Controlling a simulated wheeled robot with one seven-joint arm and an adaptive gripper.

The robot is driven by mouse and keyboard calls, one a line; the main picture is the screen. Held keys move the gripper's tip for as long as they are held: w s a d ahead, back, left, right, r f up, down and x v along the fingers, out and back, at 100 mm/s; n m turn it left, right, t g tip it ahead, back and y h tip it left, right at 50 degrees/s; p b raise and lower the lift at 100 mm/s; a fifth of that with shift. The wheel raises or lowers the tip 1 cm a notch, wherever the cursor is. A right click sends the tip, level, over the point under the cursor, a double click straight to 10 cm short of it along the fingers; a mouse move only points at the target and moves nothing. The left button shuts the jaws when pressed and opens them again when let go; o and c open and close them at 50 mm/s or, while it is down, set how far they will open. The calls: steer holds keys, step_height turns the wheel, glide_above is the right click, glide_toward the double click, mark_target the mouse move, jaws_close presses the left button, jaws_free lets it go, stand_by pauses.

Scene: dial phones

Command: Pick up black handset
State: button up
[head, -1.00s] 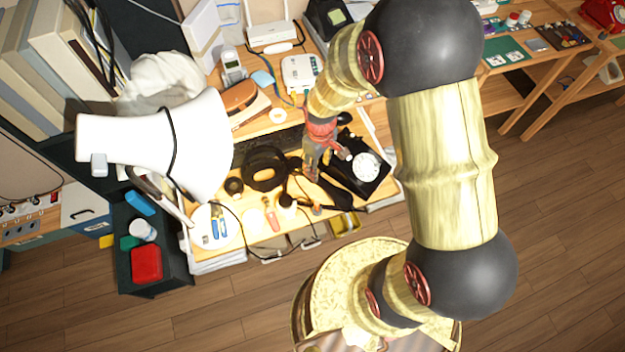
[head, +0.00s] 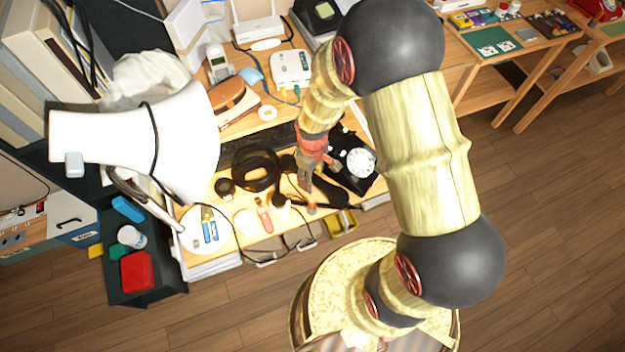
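The black dial phone (head: 346,158) with a white dial lies on the wooden desk, right of my gripper. A long black handset (head: 327,191) lies on the desk just in front of the phone, off its cradle. My gripper (head: 318,174) points down above the desk, just over the handset's left end. Its two grey fingers look spread apart, with nothing seen between them. The view is from far and small, so whether a finger touches the handset cannot be told.
A black headphone-like ring (head: 256,167) and small bottles lie left of the gripper. A white megaphone-shaped lamp (head: 150,140) stands at the left. A white box (head: 291,67) and a cordless phone (head: 218,64) are at the back. A black bin (head: 140,265) stands at lower left.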

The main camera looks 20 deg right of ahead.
steer(key=shift+c, duration=1.1)
jaws_close()
